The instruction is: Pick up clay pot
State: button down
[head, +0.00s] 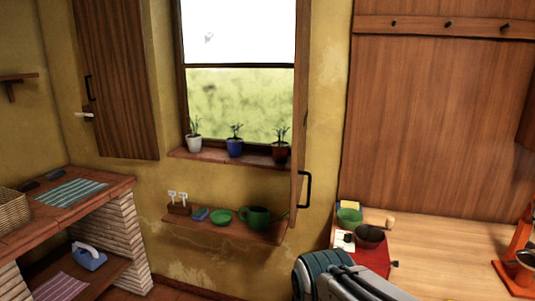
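Three potted plants stand in a row on the brick window sill (221,158). The left pot is white (194,143), the middle one is blue (235,148), and the right one is dark red-brown (281,153). The red-brown one looks most like a clay pot, though I cannot be sure of its material. It stands beside the open wooden shutter at the right of the window. Part of my arm, grey and teal, shows at the bottom centre, below and to the right of the pots. My gripper's fingers cannot be made out.
A lower shelf (225,230) holds a green watering can (257,217) and a green bowl (221,216). The open shutter (301,120) juts out by the sill. A wooden table (450,240) at right carries a dark bowl (370,236). A brick counter (105,190) stands at left.

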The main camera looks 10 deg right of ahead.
aim_at(280, 154)
jog(key=u, duration=0.5)
jog(key=i, duration=1.65)
jog(key=z, duration=0.95)
jog(key=i, duration=0.75)
